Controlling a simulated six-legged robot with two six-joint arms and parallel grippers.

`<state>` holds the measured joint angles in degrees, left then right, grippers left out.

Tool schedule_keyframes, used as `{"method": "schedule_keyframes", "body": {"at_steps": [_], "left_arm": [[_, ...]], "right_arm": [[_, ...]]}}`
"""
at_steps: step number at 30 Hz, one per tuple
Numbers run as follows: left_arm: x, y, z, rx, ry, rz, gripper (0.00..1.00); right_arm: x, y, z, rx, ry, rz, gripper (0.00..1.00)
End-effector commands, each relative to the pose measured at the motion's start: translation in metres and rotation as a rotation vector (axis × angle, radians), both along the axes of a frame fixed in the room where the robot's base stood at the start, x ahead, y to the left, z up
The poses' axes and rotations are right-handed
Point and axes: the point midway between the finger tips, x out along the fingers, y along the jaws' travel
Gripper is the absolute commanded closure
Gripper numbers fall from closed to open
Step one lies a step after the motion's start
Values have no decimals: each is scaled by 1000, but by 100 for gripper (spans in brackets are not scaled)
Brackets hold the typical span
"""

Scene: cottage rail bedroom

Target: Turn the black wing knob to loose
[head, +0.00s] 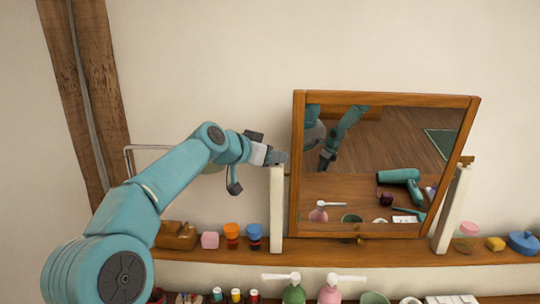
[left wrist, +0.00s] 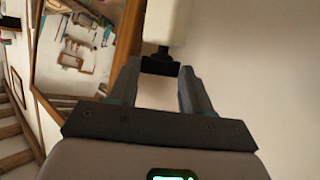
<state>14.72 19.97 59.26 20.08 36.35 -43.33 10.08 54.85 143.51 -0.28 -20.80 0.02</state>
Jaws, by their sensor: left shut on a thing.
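The black wing knob (left wrist: 160,63) sits at the end of a white post (left wrist: 166,22) in the left wrist view. My left gripper (left wrist: 159,72) has its two fingers on either side of the knob and is shut on it. In the head view my left gripper (head: 277,158) is at the top of the left white post (head: 276,215), and it hides the knob there. The wood-framed tilting mirror (head: 298,170) hangs between this post and the right white post (head: 452,210). The knob's exact angle is hard to tell. My right gripper does not show.
A wooden shelf (head: 390,252) runs below the mirror. On it stand a brown box (head: 176,236), a pink block (head: 210,240), small orange (head: 231,231) and blue (head: 254,232) jars, and a blue item (head: 524,243). Pump bottles (head: 293,292) stand lower in front. The wall above is bare.

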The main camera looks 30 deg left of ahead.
Motion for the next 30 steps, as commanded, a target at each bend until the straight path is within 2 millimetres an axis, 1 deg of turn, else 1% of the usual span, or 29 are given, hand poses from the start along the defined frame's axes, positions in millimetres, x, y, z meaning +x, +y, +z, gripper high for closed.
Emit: {"method": "schedule_keyframes", "body": {"at_steps": [3, 4, 6, 25, 30], "left_arm": [[0, 0, 1, 0, -2, 1, 82], [0, 0, 1, 0, -3, 0, 45], [0, 0, 1, 0, -2, 0, 26], [0, -2, -1, -1, 3, -7, 26], [1, 0, 0, -3, 4, -44, 26]], "right_arm": [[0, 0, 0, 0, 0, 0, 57], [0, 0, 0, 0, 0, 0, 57], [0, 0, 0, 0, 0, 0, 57], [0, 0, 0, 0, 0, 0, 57], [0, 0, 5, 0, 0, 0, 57]]}}
